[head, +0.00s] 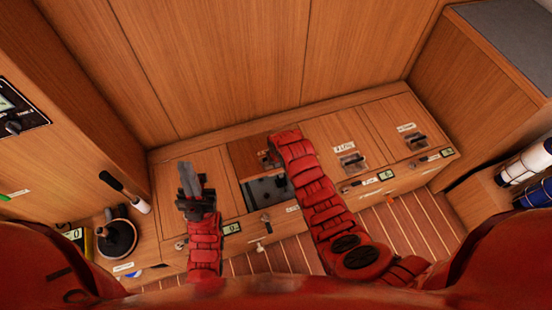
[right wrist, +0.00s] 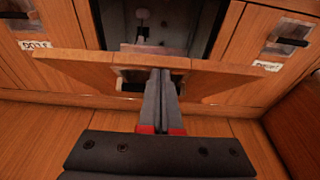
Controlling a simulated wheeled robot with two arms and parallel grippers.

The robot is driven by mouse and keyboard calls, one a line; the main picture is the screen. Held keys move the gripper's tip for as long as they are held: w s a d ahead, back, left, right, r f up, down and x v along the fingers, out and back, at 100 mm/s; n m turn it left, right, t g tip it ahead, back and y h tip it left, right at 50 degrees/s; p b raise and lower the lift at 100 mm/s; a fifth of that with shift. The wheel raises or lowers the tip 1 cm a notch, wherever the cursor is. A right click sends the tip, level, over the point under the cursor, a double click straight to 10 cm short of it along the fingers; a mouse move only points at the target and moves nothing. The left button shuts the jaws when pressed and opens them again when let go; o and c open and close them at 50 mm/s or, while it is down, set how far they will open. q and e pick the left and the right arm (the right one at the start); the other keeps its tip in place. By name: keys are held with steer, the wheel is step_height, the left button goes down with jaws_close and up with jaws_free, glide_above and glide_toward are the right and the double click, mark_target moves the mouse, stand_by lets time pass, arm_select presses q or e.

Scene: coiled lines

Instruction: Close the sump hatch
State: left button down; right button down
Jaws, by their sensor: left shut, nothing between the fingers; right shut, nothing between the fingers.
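One hatch in the low wooden bench stands open. Its raised lid (head: 250,152) shows in the head view as a darker wooden panel behind the dark opening (head: 262,194). In the right wrist view the lid (right wrist: 215,74) is seen nearly edge-on, tilted, with the opening (right wrist: 190,22) beyond it. My right gripper (head: 268,160) is shut and empty at the lid; its fingertips (right wrist: 160,72) are by the recessed pull (right wrist: 130,78). I cannot tell whether they touch. My left gripper (head: 187,168) is shut and empty above the bench's left part. I cannot read the open hatch's label.
Shut hatches with clear-backed latches (head: 352,162) lie to the right on the bench. Rolled white and blue bundles (head: 525,165) are at the right. The striped floor (head: 420,222) in front is clear.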

steer(key=s+f+t+b, duration=0.1)
steer(key=s+f+b, duration=0.1)
steer(key=f, duration=0.3)
steer(key=s+d+f+t+y+b, duration=0.1)
steer(key=s+f+t+b, duration=0.1)
steer(key=f, duration=0.3)
steer(key=s+d+f+t+b, duration=0.1)
steer(key=s+f+b, duration=0.1)
steer(key=f, duration=0.3)
steer(key=shift+s+d+t+b, duration=0.1)
steer(key=shift+s+t+b, duration=0.25)
steer(key=shift+b, duration=0.2)
steer(key=shift+s+f+t+y+b, duration=0.1)
steer(key=shift+f+t+y+b, duration=0.25)
steer(key=shift+f, duration=0.25)
steer(key=shift+r+p, duration=0.3)
steer(key=shift+r, duration=0.2)
steer(key=v, duration=1.2)
steer(key=shift+w+r, duration=0.25)
steer(key=shift+r, duration=0.2)
